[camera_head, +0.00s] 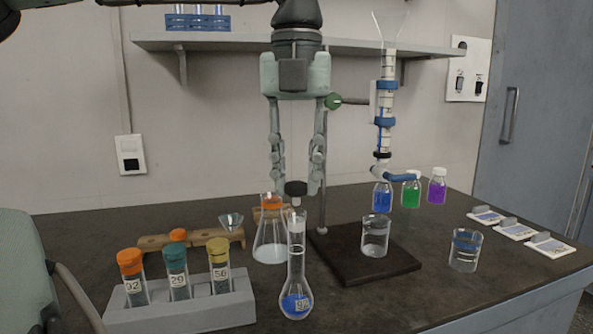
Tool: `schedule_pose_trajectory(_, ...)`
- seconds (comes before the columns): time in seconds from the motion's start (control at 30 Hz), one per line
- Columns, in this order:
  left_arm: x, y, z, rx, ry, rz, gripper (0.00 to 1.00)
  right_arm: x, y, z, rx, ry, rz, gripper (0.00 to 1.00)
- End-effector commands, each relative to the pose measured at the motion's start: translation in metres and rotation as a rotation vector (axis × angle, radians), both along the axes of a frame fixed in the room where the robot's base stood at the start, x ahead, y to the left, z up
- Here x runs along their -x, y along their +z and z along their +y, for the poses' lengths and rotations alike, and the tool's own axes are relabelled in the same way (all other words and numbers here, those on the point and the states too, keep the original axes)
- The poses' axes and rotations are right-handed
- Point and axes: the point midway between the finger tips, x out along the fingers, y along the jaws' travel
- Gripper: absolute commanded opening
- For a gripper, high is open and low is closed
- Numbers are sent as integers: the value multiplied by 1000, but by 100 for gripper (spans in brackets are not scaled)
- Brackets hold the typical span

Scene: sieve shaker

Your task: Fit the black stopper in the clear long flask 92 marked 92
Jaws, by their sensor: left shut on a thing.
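The clear long flask 92 (296,270) stands upright on the dark bench, with a round bottom, blue liquid, a "92" label and a long narrow neck. My left gripper (296,187) points down from above, shut on the stopper, with one finger on each side. My right gripper is not in view.
A grey rack (190,315) with capped tubes stands at front left. An orange-collared conical flask (270,245) is close to the left of flask 92. A burette stand (395,270) with a beaker (375,237) is at right. Another beaker (465,250) stands farther right.

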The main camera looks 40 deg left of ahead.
Motion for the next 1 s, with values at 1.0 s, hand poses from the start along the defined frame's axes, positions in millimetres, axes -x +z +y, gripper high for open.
schedule_pose_trajectory(1.0, 0, -14, 0, 1, 0, -1, 13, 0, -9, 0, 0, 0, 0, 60)
